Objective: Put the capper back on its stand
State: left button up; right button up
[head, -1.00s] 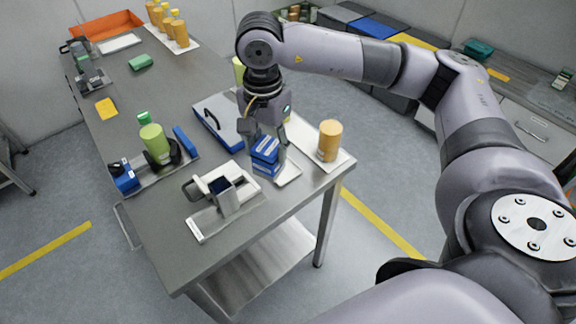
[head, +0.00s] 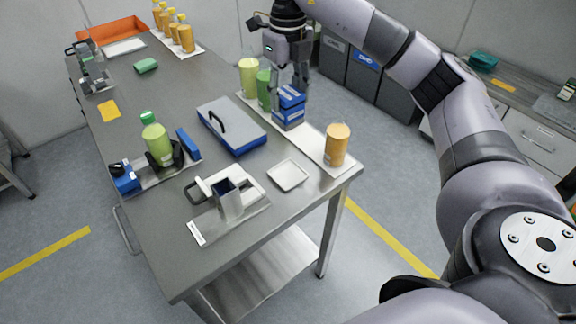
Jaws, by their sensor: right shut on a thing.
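My right gripper (head: 291,82) points down over the far right part of the table. Its fingers are shut on a blue boxy item (head: 289,108) with a pale band. This item is at the white strip (head: 312,138), beside the green bottles; I cannot tell whether it touches the strip. I cannot tell for sure which thing is the capper or its stand. A white device with a handle (head: 209,184) sits on a metal plate (head: 206,230) at the front. A small white tray (head: 288,175) lies empty. My left gripper is out of view.
An orange bottle (head: 337,146) stands at the strip's near end, and green bottles (head: 249,78) at its far end. A blue-grey case (head: 232,125) lies mid-table. A green bottle (head: 157,145) stands in a dark holder at left. The table's right edge is close to the strip.

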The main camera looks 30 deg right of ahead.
notch_tip(320, 180, down, 18)
jog(key=shift+r+p, duration=0.15)
jog(key=shift+p, duration=0.45)
jog(key=shift+f, duration=0.35)
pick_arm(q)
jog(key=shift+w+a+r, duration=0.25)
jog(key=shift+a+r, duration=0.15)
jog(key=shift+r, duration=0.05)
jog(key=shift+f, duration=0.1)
pick_arm(e)
jog(key=shift+f, duration=0.15)
jog(key=o, duration=1.4)
